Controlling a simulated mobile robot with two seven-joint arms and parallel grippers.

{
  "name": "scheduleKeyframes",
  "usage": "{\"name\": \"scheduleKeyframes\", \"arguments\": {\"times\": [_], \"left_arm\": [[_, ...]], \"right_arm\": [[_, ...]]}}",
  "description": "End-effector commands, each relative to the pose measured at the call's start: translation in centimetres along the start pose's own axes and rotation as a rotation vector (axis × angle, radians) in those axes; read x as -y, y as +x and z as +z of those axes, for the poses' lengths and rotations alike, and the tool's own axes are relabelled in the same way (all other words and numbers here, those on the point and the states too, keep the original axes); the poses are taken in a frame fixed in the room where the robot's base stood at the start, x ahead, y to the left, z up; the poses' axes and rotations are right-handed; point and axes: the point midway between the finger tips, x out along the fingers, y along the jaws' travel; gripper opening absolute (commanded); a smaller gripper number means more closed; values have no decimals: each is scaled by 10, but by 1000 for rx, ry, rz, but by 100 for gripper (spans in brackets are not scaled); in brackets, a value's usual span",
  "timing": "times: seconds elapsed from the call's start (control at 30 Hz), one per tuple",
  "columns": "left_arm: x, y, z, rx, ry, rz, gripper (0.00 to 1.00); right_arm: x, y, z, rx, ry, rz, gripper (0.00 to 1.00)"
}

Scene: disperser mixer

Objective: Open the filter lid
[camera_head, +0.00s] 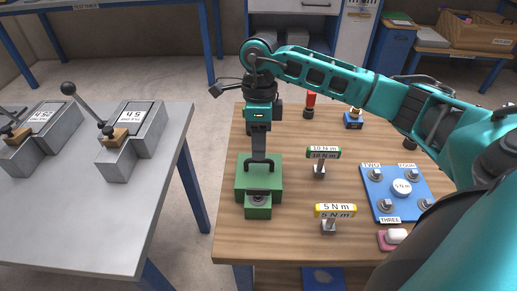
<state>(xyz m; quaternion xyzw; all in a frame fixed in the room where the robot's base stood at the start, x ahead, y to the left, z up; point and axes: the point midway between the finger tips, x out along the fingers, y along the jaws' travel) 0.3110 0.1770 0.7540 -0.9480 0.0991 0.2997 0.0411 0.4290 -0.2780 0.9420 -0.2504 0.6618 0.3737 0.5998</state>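A green filter housing (240,188) stands near the left edge of the wooden table, with a smaller green block and a round dark fitting at its front. A dark handle shows on top of its lid (274,161). My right gripper (259,157) points straight down over the lid, with its fingertips at the handle. The fingers look like one narrow grey strip, and I cannot tell whether they are closed on the handle or only beside it. The lid looks flat on the housing. My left gripper is not in view.
On the wooden table (285,240) are a yellow 5 N m tool (335,211), a green 10 N m tool (323,153) and a blue numbered plate (382,203). A pink dish with soap (394,239) sits front right. A grey bench with two lever devices stands left.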

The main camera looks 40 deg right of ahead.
Motion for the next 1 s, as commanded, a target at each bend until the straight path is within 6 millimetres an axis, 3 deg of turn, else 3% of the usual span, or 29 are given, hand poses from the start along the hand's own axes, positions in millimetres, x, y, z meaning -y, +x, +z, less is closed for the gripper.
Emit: {"name": "scheduleKeyframes", "arguments": {"times": [0.2, 0.53, 0.9, 1.0], "left_arm": [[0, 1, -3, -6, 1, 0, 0], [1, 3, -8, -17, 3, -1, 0], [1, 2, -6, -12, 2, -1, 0], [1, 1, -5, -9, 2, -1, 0]], "right_arm": [[0, 21, 0, 1, -1, 1, 38], [0, 23, 1, 2, -1, 0, 37], [0, 23, 0, 1, -1, 0, 2], [0, 23, 0, 1, -1, 0, 0]]}}
